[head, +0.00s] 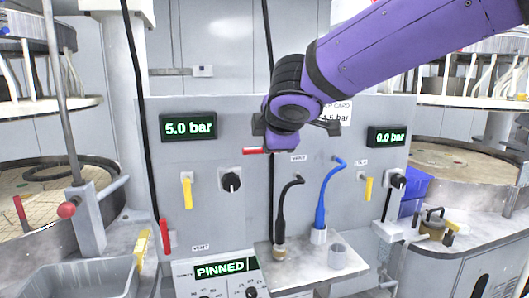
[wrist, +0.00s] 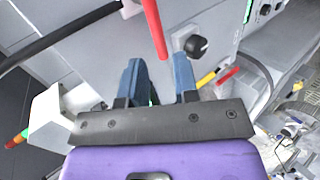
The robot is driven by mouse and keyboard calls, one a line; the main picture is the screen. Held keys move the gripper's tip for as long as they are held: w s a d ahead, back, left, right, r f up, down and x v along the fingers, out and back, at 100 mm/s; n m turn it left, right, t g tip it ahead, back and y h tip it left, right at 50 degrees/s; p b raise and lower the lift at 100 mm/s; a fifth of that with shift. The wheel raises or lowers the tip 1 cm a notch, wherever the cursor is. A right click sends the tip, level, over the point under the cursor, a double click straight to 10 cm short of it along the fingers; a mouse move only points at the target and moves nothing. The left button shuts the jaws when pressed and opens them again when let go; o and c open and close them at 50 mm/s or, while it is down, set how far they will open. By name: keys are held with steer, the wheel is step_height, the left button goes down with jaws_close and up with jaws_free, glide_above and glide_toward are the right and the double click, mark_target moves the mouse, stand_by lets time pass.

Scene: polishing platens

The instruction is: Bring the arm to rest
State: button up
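My purple arm (head: 400,50) reaches in from the upper right in the head view, with its dark wrist in front of the grey control panel (head: 330,190). The fingers are hidden behind the wrist there. In the wrist view my gripper (wrist: 158,64) shows two blue fingers standing apart, with nothing held between them. A red lever (wrist: 154,28) shows just beyond the fingertips; I cannot tell whether they touch. In the head view a red lever (head: 253,150) shows just below the wrist.
The panel bears a "5.0 bar" display (head: 189,127), a "0.0 bar" display (head: 388,137), a black knob (head: 231,182) and yellow levers. A black hose (head: 282,210) and a blue hose (head: 322,200) stand on the ledge below. A grey basin (head: 85,280) is at lower left.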

steer(key=s+d+m+g+h, duration=0.1)
steer(key=s+d+m+h, duration=0.15)
steer(key=d, duration=0.45)
steer(key=s+d+m+h, duration=0.1)
steer(key=s+d+m, duration=0.1)
steer(key=d+m, duration=0.35)
steer(key=s+d+f+m+g, duration=0.2)
steer(key=s+d+f+m, duration=0.1)
steer(key=s+d+m, duration=0.3)
steer(key=s+d+f+m+g+y, duration=0.1)
steer(key=s+d+f+m, duration=0.3)
steer(key=s+d, duration=0.7)
steer(key=s+m+g, duration=0.1)
steer(key=s+m, duration=0.1)
steer(key=s, duration=0.1)
steer(key=shift+s+f+g, duration=0.15)
steer(key=shift+s+g, duration=0.05)
steer(key=shift+g, duration=0.1)
